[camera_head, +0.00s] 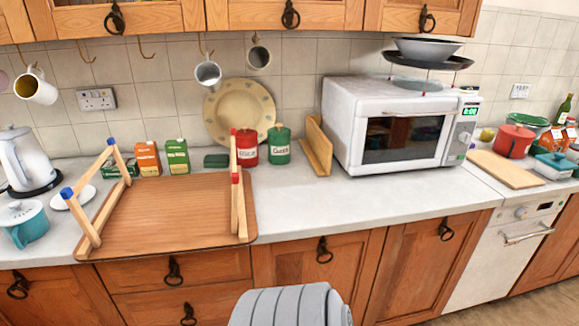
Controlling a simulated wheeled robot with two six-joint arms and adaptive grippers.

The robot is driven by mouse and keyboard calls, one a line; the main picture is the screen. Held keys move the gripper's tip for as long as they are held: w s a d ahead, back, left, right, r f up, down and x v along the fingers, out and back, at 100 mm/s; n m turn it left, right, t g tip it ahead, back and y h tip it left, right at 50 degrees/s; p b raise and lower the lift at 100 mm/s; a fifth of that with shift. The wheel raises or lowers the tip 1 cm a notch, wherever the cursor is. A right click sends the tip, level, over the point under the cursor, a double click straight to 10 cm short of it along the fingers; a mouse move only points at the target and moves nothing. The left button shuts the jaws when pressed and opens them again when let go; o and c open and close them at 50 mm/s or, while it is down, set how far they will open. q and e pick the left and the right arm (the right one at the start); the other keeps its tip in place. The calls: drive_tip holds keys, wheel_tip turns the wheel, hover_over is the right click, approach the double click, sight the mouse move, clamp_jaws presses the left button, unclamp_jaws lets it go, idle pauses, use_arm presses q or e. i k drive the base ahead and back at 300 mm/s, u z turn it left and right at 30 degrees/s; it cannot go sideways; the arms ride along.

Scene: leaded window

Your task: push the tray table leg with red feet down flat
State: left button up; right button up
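The wooden tray table (165,208) lies upside down on the white counter, its legs pointing up. The leg with red feet (239,207) stands roughly upright at the tray's right end, seen almost edge-on. Its red tips show at the far post (234,131) and the near post (236,178). The leg with blue feet (87,218) stands at the left end, leaning left, with blue tips at the near post (67,193) and far post (110,141). Neither of my grippers is in view.
A red canister (247,151) and green canister (279,145) stand behind the red-footed leg. A microwave (395,125) is to the right. A teal pot (22,224) and kettle (22,160) are left. The counter between tray and microwave (300,210) is clear.

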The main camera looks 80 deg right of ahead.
sight(234, 175)
drive_tip(key=z, duration=0.7)
drive_tip(key=k, duration=0.95)
drive_tip(key=z, duration=1.4)
drive_tip(key=i, duration=0.8)
drive_tip(key=u, duration=0.15)
